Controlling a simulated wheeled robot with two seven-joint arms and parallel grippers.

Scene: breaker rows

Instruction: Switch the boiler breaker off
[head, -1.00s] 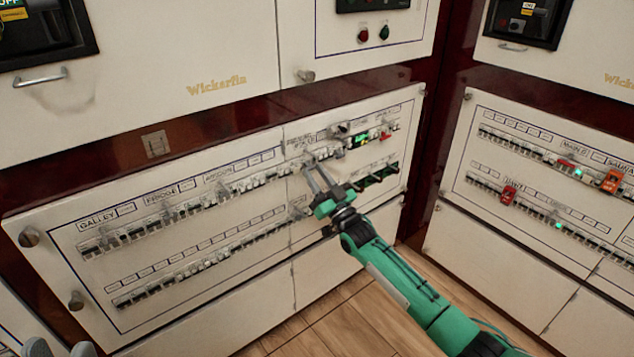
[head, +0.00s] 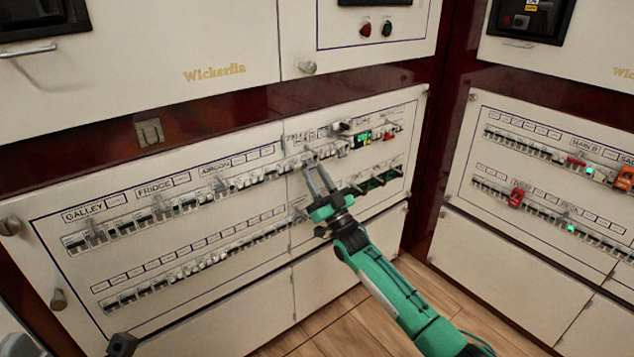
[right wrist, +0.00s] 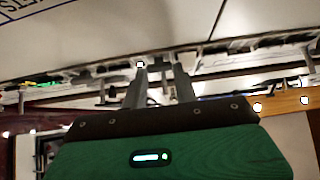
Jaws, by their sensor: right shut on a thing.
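My right gripper (head: 312,166) reaches up to the upper breaker row (head: 240,176) of the left cabinet's lower panel, near the seam between its two sections. Its narrow fingers are shut on a small breaker switch, largely hidden between the tips. The label (head: 299,138) above that spot is too blurred to read, so I cannot tell whether this is the boiler breaker or which way its lever stands. In the right wrist view both fingers (right wrist: 160,72) reach the breaker strip. Dark parts at the head view's lower left edge may be my left arm.
A lower breaker row (head: 200,262) runs beneath. Breakers with a green-lit block (head: 362,138) and red levers lie right of my gripper. Another breaker panel (head: 545,190) stands at the right, with red and orange locks. Clear plastic pieces stick out along the rows. Wooden floor (head: 330,325) is free below.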

